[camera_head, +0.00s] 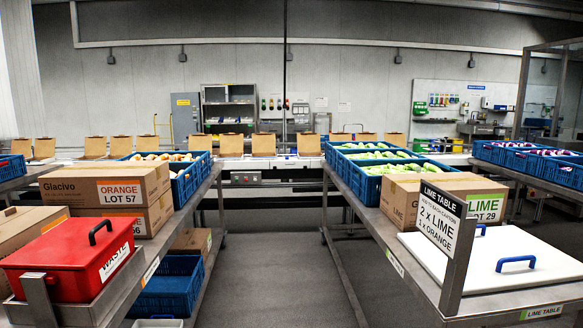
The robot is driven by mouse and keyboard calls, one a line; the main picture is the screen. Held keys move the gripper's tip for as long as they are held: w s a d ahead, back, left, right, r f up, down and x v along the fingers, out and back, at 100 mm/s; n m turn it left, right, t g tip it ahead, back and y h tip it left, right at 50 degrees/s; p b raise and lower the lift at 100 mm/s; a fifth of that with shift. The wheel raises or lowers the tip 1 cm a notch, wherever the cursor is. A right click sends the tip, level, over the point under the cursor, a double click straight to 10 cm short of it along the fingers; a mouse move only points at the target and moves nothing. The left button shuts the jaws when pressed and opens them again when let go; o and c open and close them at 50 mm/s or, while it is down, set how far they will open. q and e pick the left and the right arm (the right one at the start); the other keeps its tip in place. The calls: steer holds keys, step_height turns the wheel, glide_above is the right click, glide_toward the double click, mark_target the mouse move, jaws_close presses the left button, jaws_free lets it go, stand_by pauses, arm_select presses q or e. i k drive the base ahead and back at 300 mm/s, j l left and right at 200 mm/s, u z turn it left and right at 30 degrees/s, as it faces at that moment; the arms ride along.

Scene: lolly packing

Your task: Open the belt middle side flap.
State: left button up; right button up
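The belt (290,170) runs across the far end of the aisle. Several small brown cartons stand along it, with upright flaps showing. Near the middle are one carton (231,146), another carton (264,145) and a third carton (309,144). They are small at this distance, so I cannot tell which flaps are side flaps or how far each is open. Neither of my grippers is in view.
A clear floor aisle (275,265) leads to the belt. The left table (207,180) holds orange-lot boxes (120,190) and a red waste bin (75,250). The lime table (375,225) at right holds blue crates (345,172), lime boxes (400,200) and a white lid (540,250).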

mark_target(276, 164)
steer(key=i, duration=6.5)
steer(key=l+z, duration=0.05)
steer(key=l, duration=0.1)
